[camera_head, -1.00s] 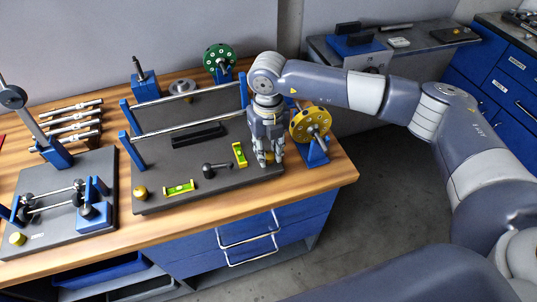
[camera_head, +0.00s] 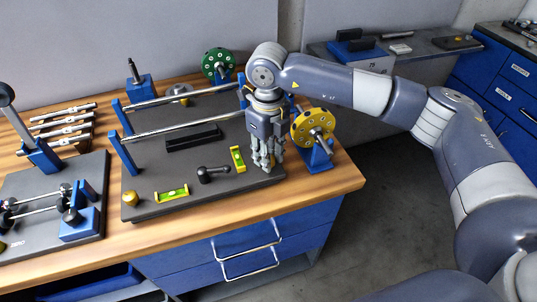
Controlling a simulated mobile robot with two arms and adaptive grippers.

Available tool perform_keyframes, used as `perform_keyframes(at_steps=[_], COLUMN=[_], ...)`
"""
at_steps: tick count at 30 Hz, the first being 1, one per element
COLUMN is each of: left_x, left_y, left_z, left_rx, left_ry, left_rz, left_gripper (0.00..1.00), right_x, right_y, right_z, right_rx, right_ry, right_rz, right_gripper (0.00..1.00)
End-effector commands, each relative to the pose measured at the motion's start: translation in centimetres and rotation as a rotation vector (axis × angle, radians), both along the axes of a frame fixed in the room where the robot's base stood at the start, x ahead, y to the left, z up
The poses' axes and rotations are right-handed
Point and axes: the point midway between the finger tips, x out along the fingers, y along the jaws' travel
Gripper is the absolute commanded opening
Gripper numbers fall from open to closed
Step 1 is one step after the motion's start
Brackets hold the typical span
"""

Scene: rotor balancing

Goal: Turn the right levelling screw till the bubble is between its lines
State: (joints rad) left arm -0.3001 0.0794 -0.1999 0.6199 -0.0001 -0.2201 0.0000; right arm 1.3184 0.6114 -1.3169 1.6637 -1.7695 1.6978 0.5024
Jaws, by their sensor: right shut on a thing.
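My right gripper (camera_head: 268,164) points down at the right front corner of the dark grey balancing plate (camera_head: 215,188). It is shut on the right levelling screw, which its fingers almost fully hide. A yellow-green spirit level (camera_head: 238,159) lies on the plate just left of the gripper. Another spirit level (camera_head: 171,193) lies along the front edge. Their bubbles are too small to read against the lines. The left levelling screw (camera_head: 130,198), a brass knob, stands at the left front corner. My left gripper is not in view.
A yellow rotor disc (camera_head: 311,126) on a blue stand is close to the right of my gripper. A black handle (camera_head: 213,173) lies on the plate. Two steel bars (camera_head: 184,126) span the blue posts behind. A green disc (camera_head: 218,63) stands at the back.

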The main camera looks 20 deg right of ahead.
Motion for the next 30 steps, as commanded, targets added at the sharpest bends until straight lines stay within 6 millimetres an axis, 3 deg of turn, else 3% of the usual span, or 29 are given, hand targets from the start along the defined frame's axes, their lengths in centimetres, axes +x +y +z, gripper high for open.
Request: perform_keyframes(at_steps=[6,7,9,10,22,26,30], left_x=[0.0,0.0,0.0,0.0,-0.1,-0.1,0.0], left_y=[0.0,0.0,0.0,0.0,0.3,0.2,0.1], left_z=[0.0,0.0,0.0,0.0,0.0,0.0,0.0], left_rx=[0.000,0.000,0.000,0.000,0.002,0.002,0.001], left_ry=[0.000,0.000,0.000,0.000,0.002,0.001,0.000], left_rz=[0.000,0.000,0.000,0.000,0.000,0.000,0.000], left_gripper=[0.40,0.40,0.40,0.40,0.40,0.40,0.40], right_x=[0.1,0.1,0.1,0.1,0.1,0.1,0.1], right_y=[0.0,0.0,0.0,0.0,0.0,0.0,0.1], right_z=[0.2,0.2,0.2,0.2,0.6,2.5,5.5], right_rx=[0.001,0.000,-0.001,-0.001,-0.001,0.002,0.002], right_ry=[-0.003,-0.004,-0.003,-0.003,-0.003,-0.005,-0.007], right_rz=[-0.001,-0.002,-0.002,-0.002,-0.002,-0.002,-0.001], right_gripper=[0.01,0.27,0.43,0.46,0.46,0.46,0.46])
